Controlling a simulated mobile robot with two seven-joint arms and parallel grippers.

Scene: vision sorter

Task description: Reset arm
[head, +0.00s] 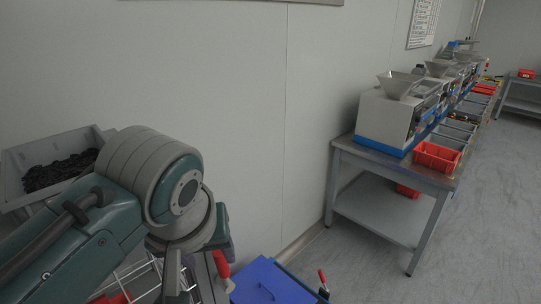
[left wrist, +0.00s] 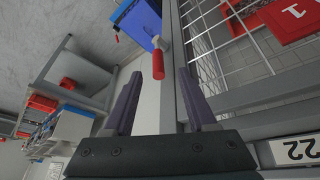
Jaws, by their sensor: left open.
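My left arm comes in from the left in the head view, its green and grey wrist low in the picture, in front of a pale wall. The wrist hides most of the left gripper there. In the left wrist view the left gripper (left wrist: 157,92) shows two dark purple fingers set wide apart, with nothing between the tips. A red handle (left wrist: 158,65) shows just beyond the gap, seemingly apart from the fingers. My right gripper is in neither view.
A grey bin of dark pieces (head: 22,165) stands at left. A blue lid (head: 262,282) and wire rack (left wrist: 235,60) lie close below the gripper. A steel table (head: 345,147) with hopper machines (head: 385,112) and a red bin (head: 437,157) runs along the wall. Floor at right is clear.

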